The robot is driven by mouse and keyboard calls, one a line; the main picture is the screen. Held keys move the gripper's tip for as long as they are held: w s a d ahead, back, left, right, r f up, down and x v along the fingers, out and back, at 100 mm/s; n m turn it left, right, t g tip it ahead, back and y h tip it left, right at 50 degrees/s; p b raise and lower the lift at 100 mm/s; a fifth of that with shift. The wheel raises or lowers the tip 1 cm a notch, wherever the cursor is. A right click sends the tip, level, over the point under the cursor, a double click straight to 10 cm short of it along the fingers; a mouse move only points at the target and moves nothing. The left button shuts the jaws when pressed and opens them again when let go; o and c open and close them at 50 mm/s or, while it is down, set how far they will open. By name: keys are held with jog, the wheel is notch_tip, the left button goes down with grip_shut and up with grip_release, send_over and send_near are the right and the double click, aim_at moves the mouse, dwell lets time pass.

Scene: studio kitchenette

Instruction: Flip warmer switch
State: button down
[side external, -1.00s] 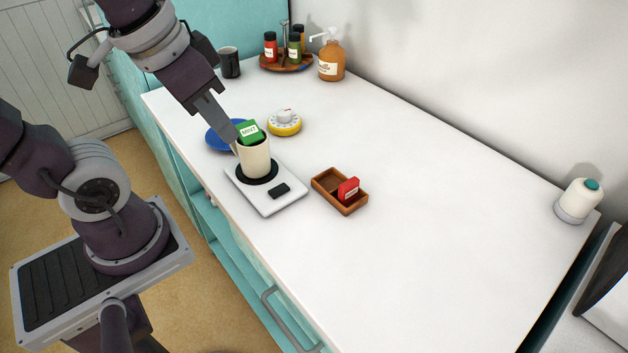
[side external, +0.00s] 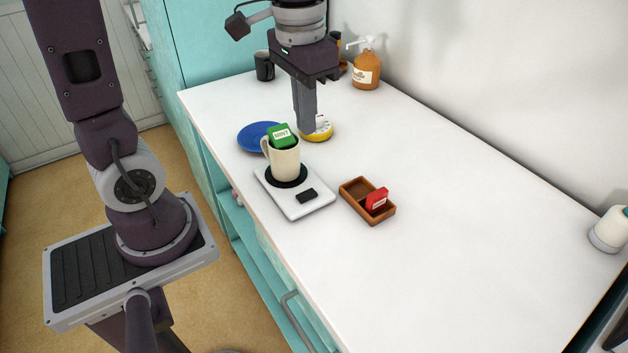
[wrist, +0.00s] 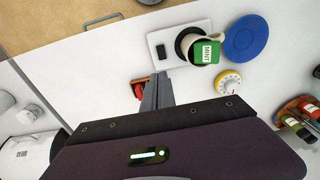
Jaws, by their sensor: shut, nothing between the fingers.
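The white warmer (side external: 298,207) sits on the counter, with a black switch (side external: 307,196) on its front right part. My gripper (side external: 306,128) is shut and empty, pointing down above the counter, behind and to the right of the mug. It is apart from the switch.
A wooden tray (side external: 352,202) with a red packet (side external: 376,199) lies right of the warmer. A yellow timer (side external: 320,131) and a blue plate (side external: 256,137) are behind the mug. The counter's right side is mostly clear.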

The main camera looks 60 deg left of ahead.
jog(key=shift+w+a+f+g, duration=0.2)
jog(key=shift+w+f+g, duration=0.1)
jog(key=shift+w+f, duration=0.3)
send_over(305, 196)
jog(key=w, duration=0.2)
jog(key=f, duration=1.2)
jog(key=shift+s+d, duration=0.1)
jog(key=shift+s, duration=0.15)
jog(key=shift+s+r, duration=0.25)
jog(key=shift+s, duration=0.55)
jog(key=shift+r, duration=0.1)
notch_tip(305, 196, up, 14)
jog(key=s, duration=0.2)
